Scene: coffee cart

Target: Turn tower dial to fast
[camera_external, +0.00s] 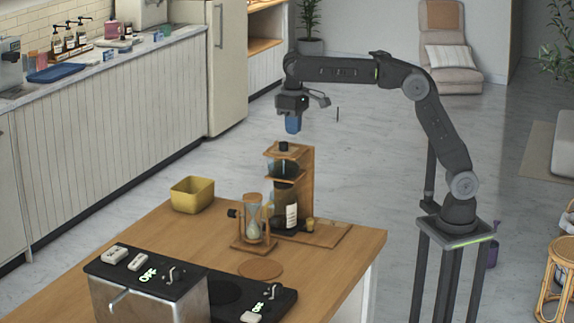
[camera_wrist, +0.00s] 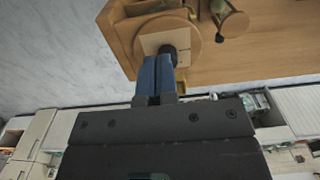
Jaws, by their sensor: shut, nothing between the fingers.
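The wooden tower (camera_external: 305,165) stands on the table and holds glass vessels and a bottle with a white label. A dark round knob (camera_external: 283,146) sits on its top; I cannot read any dial marking. My gripper (camera_external: 293,131) points down above the tower top, its blue fingers shut and empty. In the wrist view the blue fingers (camera_wrist: 157,60) are together, and the dark knob (camera_wrist: 168,50) shows just beyond their tips, over a pale square on a round wooden plate (camera_wrist: 190,30).
An hourglass in a wooden frame (camera_external: 252,213) stands left of the tower. A yellow bin (camera_external: 192,194) sits at the table's far left. A machine with switches (camera_external: 150,275) and a dark plate (camera_external: 240,295) fill the front. Air around my gripper is clear.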

